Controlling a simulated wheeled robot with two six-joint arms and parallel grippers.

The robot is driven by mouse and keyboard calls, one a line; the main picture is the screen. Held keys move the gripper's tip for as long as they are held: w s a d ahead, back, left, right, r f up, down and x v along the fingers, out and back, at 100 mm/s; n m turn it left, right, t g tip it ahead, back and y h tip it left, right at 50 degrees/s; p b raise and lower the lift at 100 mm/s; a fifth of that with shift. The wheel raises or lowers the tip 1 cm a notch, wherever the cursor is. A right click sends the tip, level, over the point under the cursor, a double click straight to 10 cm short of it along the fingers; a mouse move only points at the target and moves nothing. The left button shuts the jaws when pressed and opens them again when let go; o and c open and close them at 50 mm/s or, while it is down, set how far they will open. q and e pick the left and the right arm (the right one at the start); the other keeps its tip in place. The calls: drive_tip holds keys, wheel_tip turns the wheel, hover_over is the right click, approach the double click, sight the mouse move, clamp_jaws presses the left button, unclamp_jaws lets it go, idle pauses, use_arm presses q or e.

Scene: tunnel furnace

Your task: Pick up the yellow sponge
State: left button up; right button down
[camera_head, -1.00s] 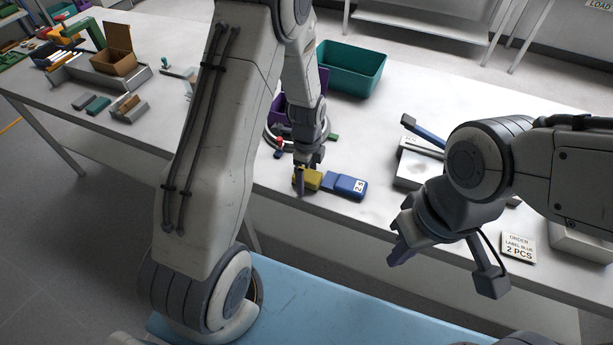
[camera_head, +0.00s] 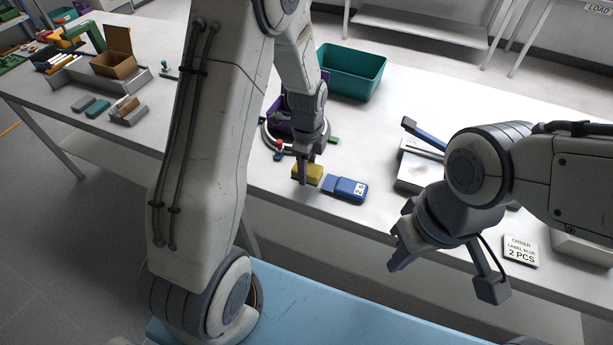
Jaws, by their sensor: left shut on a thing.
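The yellow sponge (camera_head: 312,173) is near the table's front edge in the head view, close to the left end of a blue block. My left gripper (camera_head: 304,172) is shut on the yellow sponge, with one finger showing in front of its left end. The other finger is hidden. I cannot tell for sure whether the sponge is clear of the table. My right gripper (camera_head: 398,236) hangs over the front edge of the table at the right, away from the sponge. I cannot make out how far apart its fingers are.
The blue block (camera_head: 342,188) with a "25" label lies just right of the sponge. A teal bin (camera_head: 350,72) and a purple bin (camera_head: 276,118) stand behind. A grey device with a blue lever (camera_head: 425,133) and an order card (camera_head: 520,250) are at right.

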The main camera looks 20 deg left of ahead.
use_arm(q)
drive_tip(key=d+r+b, duration=0.1)
drive_tip(key=d+r, duration=0.6)
drive_tip(key=d, duration=0.4)
drive_tip(key=shift+w+d+b, duration=0.35)
